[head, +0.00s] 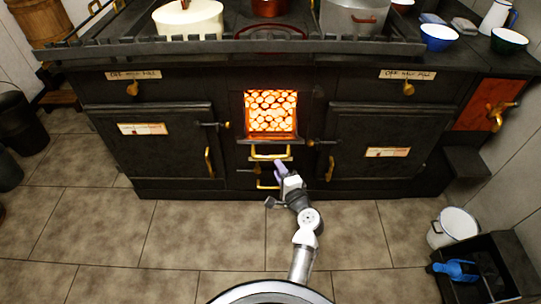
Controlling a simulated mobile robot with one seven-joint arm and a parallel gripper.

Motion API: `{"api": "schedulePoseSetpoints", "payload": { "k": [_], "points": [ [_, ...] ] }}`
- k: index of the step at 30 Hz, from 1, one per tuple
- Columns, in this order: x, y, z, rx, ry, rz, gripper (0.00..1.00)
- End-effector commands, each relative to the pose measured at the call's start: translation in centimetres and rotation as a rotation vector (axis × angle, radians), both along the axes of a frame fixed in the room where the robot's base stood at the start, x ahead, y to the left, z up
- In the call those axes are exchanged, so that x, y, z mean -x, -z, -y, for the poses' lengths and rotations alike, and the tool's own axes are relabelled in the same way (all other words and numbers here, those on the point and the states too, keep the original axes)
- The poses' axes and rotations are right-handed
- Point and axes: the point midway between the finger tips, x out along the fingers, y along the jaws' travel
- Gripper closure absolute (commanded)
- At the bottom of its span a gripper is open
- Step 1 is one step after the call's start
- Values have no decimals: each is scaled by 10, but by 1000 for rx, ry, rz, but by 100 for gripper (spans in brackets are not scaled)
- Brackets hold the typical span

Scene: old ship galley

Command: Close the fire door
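The firebox opening (270,112) in the middle of the black range is uncovered and glows orange with coals. Just below it a dark flap with a brass bar handle (270,153) juts out; it looks like the fire door, lowered open. My gripper (280,170) is just below and slightly right of that handle, in front of the range. I cannot tell whether it touches the flap. Its fingers are small and partly hidden by my own wrist, so their opening is unclear.
The range (218,83) has a closed oven door on each side (155,145) (365,150), with projecting brass latches and handles. Another brass handle (267,185) sits low in the middle. A white bucket (453,228) and a dark bin (488,265) with a blue scoop (455,269) stand right. Tiled floor ahead is clear.

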Motion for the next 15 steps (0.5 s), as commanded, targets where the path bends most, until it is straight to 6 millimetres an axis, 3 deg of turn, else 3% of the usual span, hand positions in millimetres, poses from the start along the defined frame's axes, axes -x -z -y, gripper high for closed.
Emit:
{"api": "schedulePoseSetpoints", "payload": {
  "k": [6, 15],
  "points": [
    [-42, 3, -17, 1, -1, 2, 64],
    [-69, 7, -29, 2, 0, 1, 64]
  ]
}}
